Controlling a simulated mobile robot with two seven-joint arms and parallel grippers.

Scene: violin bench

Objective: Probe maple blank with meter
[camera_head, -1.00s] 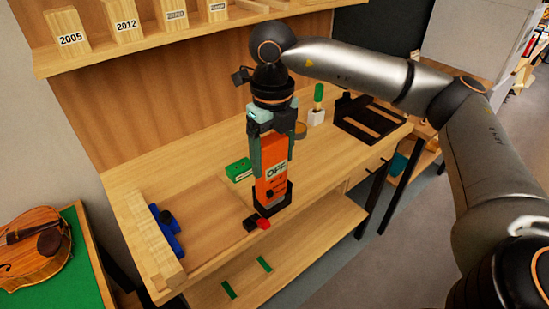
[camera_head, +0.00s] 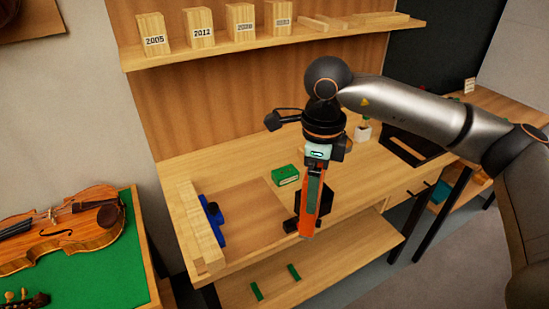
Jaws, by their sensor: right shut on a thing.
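My right gripper (camera_head: 316,183) is shut on an orange meter (camera_head: 307,229) and holds it upright over the front of the bench. The meter shows nearly edge-on, so its display is out of sight; black parts stick out at its lower left. Pale wooden blocks labelled 2005 (camera_head: 154,34), 2012 (camera_head: 199,29) and other years stand on the shelf. A long pale wooden piece (camera_head: 196,226) lies at the bench's left end beside a blue clamp-like part (camera_head: 212,222). I cannot tell which is the maple blank. My left gripper is not in view.
A green box (camera_head: 286,175) sits on the bench (camera_head: 250,165) behind the meter. A black tray (camera_head: 404,147) lies at the right. A violin (camera_head: 70,228) rests on a green-topped table at left. The shelf (camera_head: 300,36) overhangs the bench's back.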

